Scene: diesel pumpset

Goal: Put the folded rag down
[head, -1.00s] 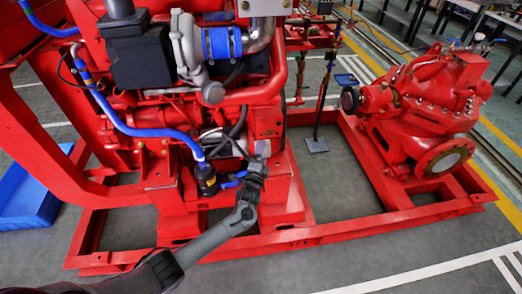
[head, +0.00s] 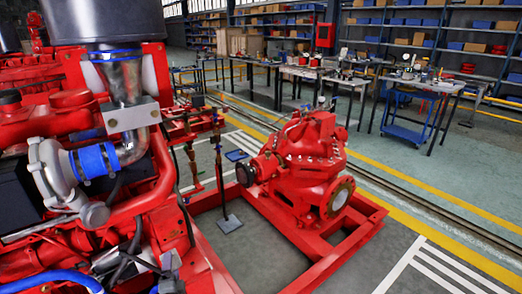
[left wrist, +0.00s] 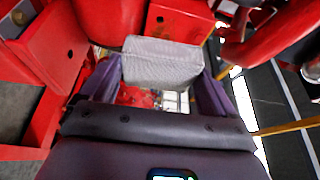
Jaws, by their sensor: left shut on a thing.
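The folded rag (left wrist: 162,60) is a pale grey, flat, woven-looking pad in the left wrist view. My left gripper (left wrist: 160,78) is shut on it, with one dark finger on each side. Red painted metal shows around and behind the rag; I cannot tell whether the rag touches it. In the head view, only a small part of my left gripper (head: 171,272) shows at the bottom edge, beside the red engine (head: 160,205). My right gripper is in neither view.
A red pump (head: 305,165) stands on the red base frame (head: 345,255) at the right. A blue cart (head: 408,130), workbenches (head: 325,80) and stocked shelves (head: 440,40) stand behind. The grey floor right of the frame is mostly clear.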

